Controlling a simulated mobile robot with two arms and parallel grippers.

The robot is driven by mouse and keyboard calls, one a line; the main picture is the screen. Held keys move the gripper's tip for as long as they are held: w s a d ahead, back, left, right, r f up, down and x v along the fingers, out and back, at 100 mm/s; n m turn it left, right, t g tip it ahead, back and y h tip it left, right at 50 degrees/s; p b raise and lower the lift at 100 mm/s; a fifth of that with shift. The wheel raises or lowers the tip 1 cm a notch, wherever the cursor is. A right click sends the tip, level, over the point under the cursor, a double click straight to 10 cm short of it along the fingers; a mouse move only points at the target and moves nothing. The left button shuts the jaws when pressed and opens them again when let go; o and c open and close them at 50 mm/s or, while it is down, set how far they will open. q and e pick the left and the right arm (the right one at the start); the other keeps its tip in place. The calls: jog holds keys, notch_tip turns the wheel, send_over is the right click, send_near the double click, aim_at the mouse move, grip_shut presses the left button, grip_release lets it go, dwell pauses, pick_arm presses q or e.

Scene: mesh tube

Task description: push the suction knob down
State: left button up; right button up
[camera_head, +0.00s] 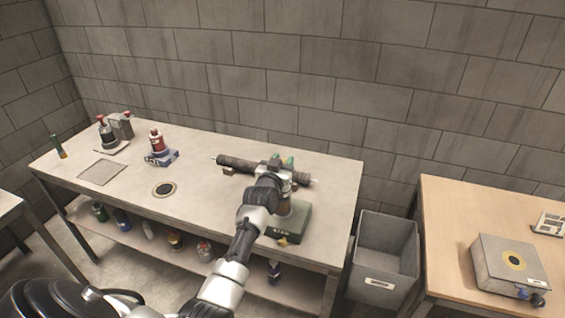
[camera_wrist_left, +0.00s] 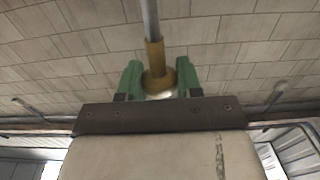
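My left gripper (camera_head: 283,161) has green fingers and is at the mesh tube, above and behind a green box. The dark mesh tube (camera_head: 238,163) lies left to right with pale rod ends. In the left wrist view, my left gripper (camera_wrist_left: 158,80) has its fingers apart on either side of a gold collar (camera_wrist_left: 155,60) with a grey rod (camera_wrist_left: 150,18); whether they press on it is unclear. The green box (camera_head: 291,222) carries an amber part (camera_head: 284,207) and a small yellow piece (camera_head: 282,241). I cannot tell which part is the suction knob. My right gripper is out of view.
Left on the workbench (camera_head: 205,200) are a red-topped bottle (camera_head: 156,140) in a blue holder, dark bottles and a round disc (camera_head: 164,189). A grey bin (camera_head: 384,255) stands to the right, then a wooden table (camera_head: 450,225) with a metal box (camera_head: 510,264). The wall is behind.

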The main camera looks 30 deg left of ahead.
pick_arm(q)
grip_shut()
notch_tip(320, 180, down, 6)
jog(key=b, duration=0.3)
jog(key=shift+r+b, duration=0.15)
jog(key=shift+b, duration=0.25)
jog(key=shift+s+d+r, duration=0.1)
jog(key=o, duration=0.9)
grip_release()
jog(key=shift+c, duration=0.2)
jog(key=b+v, duration=0.1)
jog(key=v, duration=0.9)
jog(key=shift+s, duration=0.3)
